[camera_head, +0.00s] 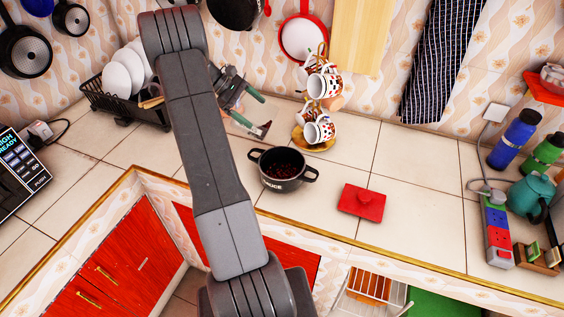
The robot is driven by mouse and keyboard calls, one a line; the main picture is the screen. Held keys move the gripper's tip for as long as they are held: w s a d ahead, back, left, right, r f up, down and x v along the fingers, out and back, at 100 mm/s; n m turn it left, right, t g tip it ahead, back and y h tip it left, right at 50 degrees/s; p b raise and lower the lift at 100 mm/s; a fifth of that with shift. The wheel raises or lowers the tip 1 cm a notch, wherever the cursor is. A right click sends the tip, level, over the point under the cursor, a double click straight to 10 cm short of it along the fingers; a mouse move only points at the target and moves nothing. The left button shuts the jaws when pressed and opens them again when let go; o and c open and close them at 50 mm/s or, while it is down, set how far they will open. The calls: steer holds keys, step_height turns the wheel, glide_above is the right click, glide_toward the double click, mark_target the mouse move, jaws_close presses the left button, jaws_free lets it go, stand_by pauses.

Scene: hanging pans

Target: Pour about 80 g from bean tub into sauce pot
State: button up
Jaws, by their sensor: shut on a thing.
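The sauce pot (283,169) is a dark pot with two side handles and a pale label that appears to read "SAUCE". It stands upright on the tiled counter, right of my arm. Dark reddish beans (285,164) lie inside it. I cannot make out the bean tub anywhere in the head view. My grey arm rises from the bottom through the left-centre and hides a strip of counter and wall. I cannot make out my gripper, so its hold does not show.
A flat red block or lid (361,202) lies right of the pot. A mug tree (320,105) stands behind it. Green-handled items (245,105) are beside my arm. A dish rack (120,102) is left, and bottles (514,139) and a power strip (497,232) are right.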

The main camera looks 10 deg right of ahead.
mark_target(238, 107)
steer(key=shift+w+a+f+n+g+h, duration=0.2)
steer(key=shift+w+a+f+g+h, duration=0.2)
steer(key=shift+w, duration=0.2)
steer(key=shift+w+a+f+n+g+h, duration=0.2)
steer(key=shift+w+a+f+g+h, duration=0.15)
steer(key=shift+w, duration=0.25)
steer(key=shift+w+a+f+n+g+h, duration=0.15)
steer(key=shift+w+a+f+g+h, duration=0.05)
steer(key=shift+w+f+g+h, duration=0.2)
steer(key=shift+w+a+f+n+g+h, duration=0.2)
steer(key=shift+w+f+g+h, duration=0.1)
steer(key=shift+w+g, duration=0.2)
